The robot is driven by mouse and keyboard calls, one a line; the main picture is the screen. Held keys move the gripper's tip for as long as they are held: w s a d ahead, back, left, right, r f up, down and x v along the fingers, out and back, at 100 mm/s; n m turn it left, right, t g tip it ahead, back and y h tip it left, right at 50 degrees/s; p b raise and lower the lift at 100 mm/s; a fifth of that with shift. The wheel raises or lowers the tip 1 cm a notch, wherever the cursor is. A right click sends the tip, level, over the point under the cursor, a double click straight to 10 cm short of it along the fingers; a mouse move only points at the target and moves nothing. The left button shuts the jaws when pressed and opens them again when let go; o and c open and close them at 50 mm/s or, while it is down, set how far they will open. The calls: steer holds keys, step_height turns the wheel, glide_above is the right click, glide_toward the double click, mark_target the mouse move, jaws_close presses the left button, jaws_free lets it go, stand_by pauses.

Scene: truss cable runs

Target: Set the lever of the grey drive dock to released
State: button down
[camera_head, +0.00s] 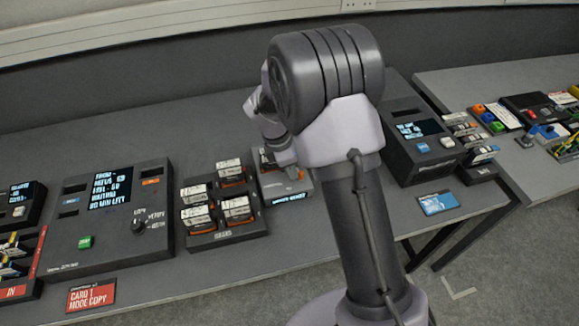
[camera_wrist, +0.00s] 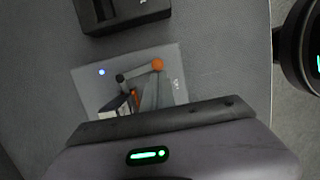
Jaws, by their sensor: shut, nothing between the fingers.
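The grey drive dock (camera_wrist: 172,83) lies under my gripper in the wrist view, with a lit blue light on its left side. Its lever (camera_wrist: 138,72) runs from a dark pivot up and right to an orange knob. A drive (camera_wrist: 112,113) with a white label and some orange sits in it, partly hidden by my wrist. My gripper (camera_wrist: 155,80) is shut and empty, its tips close below the orange knob; I cannot tell whether they touch it.
A dark rack (camera_head: 228,232) of several drives stands left of the dock. Further left is a console (camera_head: 112,215) with a screen and knob. A dark box (camera_head: 418,150) with a screen stands right of my arm, near a blue card (camera_head: 438,203). The table edge is near the dock.

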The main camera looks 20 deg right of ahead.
steer(key=n+p, duration=0.1)
steer(key=d+n+p, duration=0.1)
steer(key=p, duration=0.1)
steer(key=shift+s+d+r+t, duration=0.2)
steer(key=shift+d+r+t, duration=0.05)
steer(key=shift+r+t, duration=0.1)
steer(key=d+n+p, duration=0.1)
steer(key=p, duration=0.1)
steer(key=n+p, duration=0.1)
steer(key=n, duration=0.1)
steer(key=shift+d+t+p, duration=0.25)
steer(key=shift+d+p, duration=0.1)
steer(key=shift+p, duration=0.05)
steer(key=d+n+p, duration=0.1)
steer(key=p, duration=0.1)
steer(key=n+p, duration=0.2)
steer(key=shift+w+d+t+y+p, duration=0.3)
steer(key=shift+w+d, duration=0.05)
steer(key=shift+d, duration=0.05)
steer(key=n+p, duration=0.1)
steer(key=w+d+n+p, duration=0.1)
steer(key=p, duration=0.1)
steer(key=shift+d+f+n+y, duration=0.1)
steer(key=shift+f+n+y, duration=0.2)
